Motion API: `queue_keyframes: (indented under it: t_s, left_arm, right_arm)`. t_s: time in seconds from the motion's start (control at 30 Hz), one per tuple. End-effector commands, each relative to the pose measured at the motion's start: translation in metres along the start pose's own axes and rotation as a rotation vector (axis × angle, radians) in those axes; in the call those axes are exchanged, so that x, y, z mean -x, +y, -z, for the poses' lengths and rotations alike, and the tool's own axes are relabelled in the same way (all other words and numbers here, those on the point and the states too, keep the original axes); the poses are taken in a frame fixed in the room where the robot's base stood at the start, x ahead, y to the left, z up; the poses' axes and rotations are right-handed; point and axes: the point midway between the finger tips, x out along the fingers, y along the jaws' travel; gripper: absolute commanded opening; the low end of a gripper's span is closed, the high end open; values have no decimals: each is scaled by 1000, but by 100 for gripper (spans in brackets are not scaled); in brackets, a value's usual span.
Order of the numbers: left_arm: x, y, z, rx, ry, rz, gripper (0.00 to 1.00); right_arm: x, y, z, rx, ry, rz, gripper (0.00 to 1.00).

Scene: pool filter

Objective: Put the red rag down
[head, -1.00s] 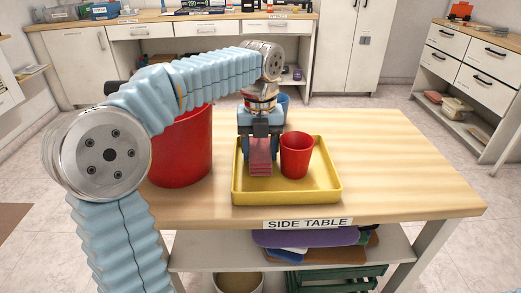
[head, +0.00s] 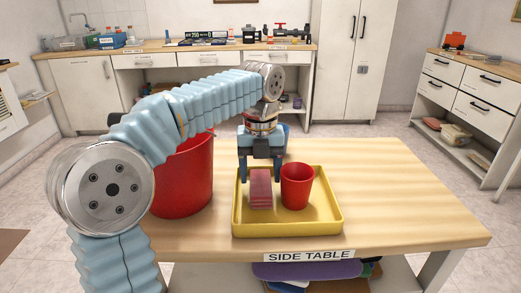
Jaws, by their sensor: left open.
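The red rag (head: 261,190) is a folded, dull red stack lying in the yellow tray (head: 290,229) on the side table. It sits in the tray's left part, beside a red cup (head: 296,186). My left gripper (head: 260,178) is above and just behind the rag, pointing down. Its fingers are apart, one on each side of the rag's far end, and the rag looks free of them. My right gripper is out of view.
A large red bucket (head: 184,180) stands left of the tray, partly hidden behind my left arm. A blue thing behind my gripper is mostly hidden. The side table's right part (head: 400,200) is clear. A workbench and cabinets stand at the back.

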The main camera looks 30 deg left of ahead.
Motion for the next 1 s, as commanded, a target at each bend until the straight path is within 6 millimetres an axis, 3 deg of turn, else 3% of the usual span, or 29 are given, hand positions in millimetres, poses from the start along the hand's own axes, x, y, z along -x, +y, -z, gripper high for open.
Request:
queue_keyframes:
  t_s: [0.2, 0.4, 1.0]
  left_arm:
    - [53, -1, -1, -1, -4, 3, 68]
    - [83, -1, 0, -1, -1, 1, 68]
    - [92, 0, 0, -1, 0, 0, 68]
  right_arm:
    - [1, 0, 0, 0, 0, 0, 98]
    - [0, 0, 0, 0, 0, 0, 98]
    - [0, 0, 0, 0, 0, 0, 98]
